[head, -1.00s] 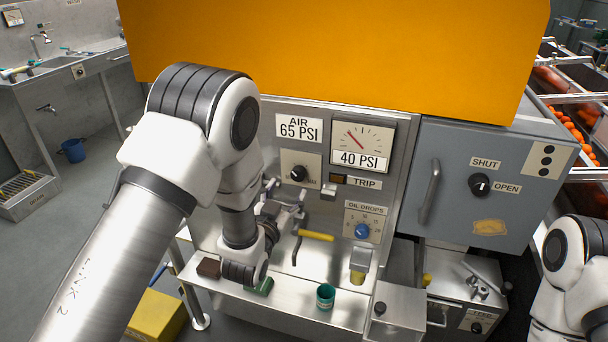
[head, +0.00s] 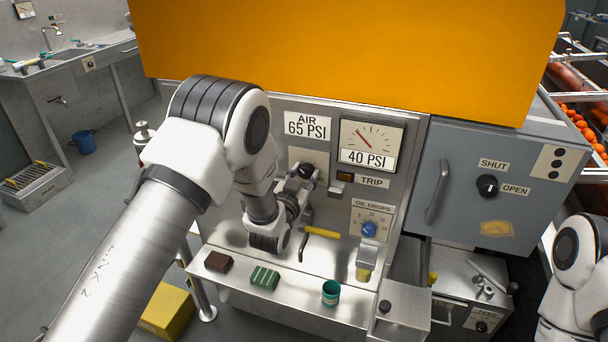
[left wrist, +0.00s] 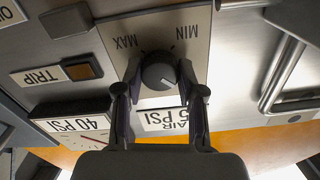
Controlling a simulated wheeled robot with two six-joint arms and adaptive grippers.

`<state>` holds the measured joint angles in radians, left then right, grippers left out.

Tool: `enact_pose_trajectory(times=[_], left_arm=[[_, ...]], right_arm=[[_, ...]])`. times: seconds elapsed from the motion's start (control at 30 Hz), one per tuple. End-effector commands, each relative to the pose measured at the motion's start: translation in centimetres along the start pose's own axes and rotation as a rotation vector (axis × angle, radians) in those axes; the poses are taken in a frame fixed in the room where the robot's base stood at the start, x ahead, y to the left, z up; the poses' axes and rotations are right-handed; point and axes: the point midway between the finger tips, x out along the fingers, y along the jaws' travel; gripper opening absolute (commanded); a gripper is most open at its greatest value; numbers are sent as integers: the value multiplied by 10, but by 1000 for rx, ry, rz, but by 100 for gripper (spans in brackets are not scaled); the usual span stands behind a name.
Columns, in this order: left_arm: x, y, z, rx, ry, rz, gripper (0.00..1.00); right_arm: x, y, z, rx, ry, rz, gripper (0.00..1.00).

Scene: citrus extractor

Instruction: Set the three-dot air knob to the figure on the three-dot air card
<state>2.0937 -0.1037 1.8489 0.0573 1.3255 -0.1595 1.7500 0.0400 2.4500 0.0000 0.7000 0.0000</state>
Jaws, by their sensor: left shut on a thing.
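The black air knob (left wrist: 158,72) sits on a pale plate (left wrist: 200,47) marked MIN and MAX, upside down in the left wrist view. My left gripper (left wrist: 160,80) is shut on this knob, one finger on each side. In the head view the knob (head: 306,170) is partly hidden by the gripper. The air card (head: 307,125) above it reads AIR 65 PSI. The gauge (head: 371,145) beside it has a red needle and a 40 PSI label. My right gripper is out of view.
A TRIP switch (head: 345,175), a blue oil-drops knob (head: 369,229) and a yellow-handled lever (head: 322,232) are close by. The ledge below holds a brown block (head: 219,261), a green striped block (head: 264,277) and a green cup (head: 330,292). A SHUT/OPEN knob (head: 487,185) is on the grey cabinet.

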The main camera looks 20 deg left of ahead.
Motion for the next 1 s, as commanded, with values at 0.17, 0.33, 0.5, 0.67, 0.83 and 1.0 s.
enact_pose_trajectory(times=[0.17, 0.33, 0.5, 0.67, 0.83, 1.0], left_arm=[[0, 0, 0, 15, 1, 0, 4], [0, 0, 1, 68, 1, 0, 4], [0, 1, 2, 169, 3, 0, 4], [0, 1, 2, 301, 3, -1, 4], [0, 2, 3, 461, 3, -1, 4], [0, 2, 3, 620, 2, -1, 4]], right_arm=[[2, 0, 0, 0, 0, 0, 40], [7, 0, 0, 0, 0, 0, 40], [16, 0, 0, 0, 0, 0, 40], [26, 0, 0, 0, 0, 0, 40], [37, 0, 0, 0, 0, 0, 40], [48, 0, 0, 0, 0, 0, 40]])
